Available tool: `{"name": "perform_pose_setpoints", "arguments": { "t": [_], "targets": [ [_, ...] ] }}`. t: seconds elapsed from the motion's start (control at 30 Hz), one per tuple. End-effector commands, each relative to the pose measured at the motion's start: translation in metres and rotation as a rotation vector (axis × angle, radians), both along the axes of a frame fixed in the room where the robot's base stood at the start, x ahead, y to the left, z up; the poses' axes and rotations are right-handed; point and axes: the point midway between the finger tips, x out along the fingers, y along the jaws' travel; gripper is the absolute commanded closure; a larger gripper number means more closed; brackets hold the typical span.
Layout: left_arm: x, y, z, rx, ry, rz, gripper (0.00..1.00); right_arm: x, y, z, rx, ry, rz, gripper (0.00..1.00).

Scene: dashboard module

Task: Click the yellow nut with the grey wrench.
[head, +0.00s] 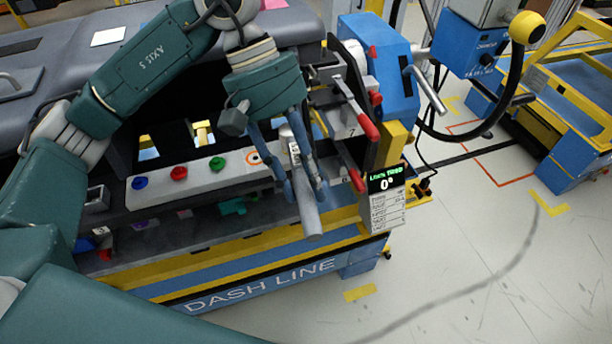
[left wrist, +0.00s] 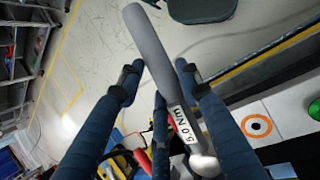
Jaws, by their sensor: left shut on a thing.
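My left gripper (head: 302,188) is shut on the grey wrench (head: 308,212), above the front edge of the dashboard bench. The wrench handle points down toward the front in the head view. In the left wrist view, the wrench (left wrist: 148,42) runs between the fingers of my left gripper (left wrist: 157,72), with a white "5.0 Nm" label and a rounded pale end at the bottom. I cannot make out the yellow nut for certain in either view. My right gripper is not in view.
A panel with blue, red and green buttons (head: 179,173) and an orange ring mark (head: 256,158) lies left of the wrench.

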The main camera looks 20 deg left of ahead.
Motion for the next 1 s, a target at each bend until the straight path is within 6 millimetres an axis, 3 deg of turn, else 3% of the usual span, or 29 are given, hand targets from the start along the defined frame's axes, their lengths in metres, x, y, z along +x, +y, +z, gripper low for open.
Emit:
{"name": "perform_pose_setpoints", "arguments": {
  "t": [1.0],
  "targets": [
    [-0.0020,0.0038,0.0000,-0.002,-0.001,-0.041,1.00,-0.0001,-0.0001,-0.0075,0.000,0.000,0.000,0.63]
  ]
}}
